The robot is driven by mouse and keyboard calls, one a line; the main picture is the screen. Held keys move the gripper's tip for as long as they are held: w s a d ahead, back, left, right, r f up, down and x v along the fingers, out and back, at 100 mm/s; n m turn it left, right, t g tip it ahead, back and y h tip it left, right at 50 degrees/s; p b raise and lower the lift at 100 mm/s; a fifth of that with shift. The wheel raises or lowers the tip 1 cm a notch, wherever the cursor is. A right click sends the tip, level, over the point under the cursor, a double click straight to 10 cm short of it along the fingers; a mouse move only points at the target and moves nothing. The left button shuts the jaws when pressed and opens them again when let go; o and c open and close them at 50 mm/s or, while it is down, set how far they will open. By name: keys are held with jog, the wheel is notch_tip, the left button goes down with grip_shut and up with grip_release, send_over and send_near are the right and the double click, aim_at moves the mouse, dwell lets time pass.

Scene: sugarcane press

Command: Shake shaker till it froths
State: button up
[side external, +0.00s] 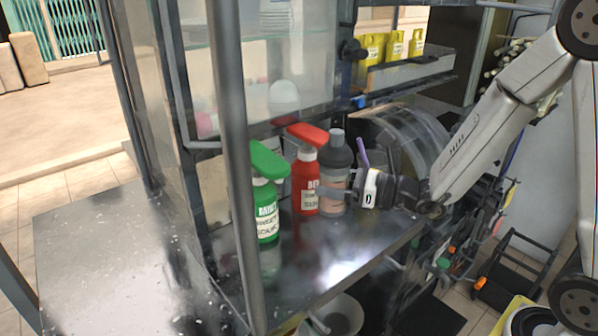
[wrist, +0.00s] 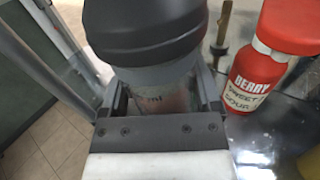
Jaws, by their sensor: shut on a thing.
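The shaker (side external: 338,165) has a dark grey top and a clear lower body with pinkish contents. It stands upright on or just above the metal counter, beside the red bottle; I cannot tell whether its base touches. My gripper (side external: 335,190) comes in from the right and is shut around the shaker's lower body. In the wrist view, the shaker (wrist: 150,35) fills the upper middle, its dark top nearest and its clear body between the two fingers (wrist: 160,95). Its base is hidden.
A red bottle labelled BERRY (side external: 307,180) stands close left of the shaker, and shows at right in the wrist view (wrist: 255,75). A green bottle (side external: 265,210) stands farther left. A metal post (side external: 235,150) rises in front. Yellow bottles (side external: 395,47) sit on a back shelf.

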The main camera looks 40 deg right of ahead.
jog(key=shift+r, duration=0.95)
jog(key=shift+f, duration=2.6)
jog(key=shift+f, duration=0.1)
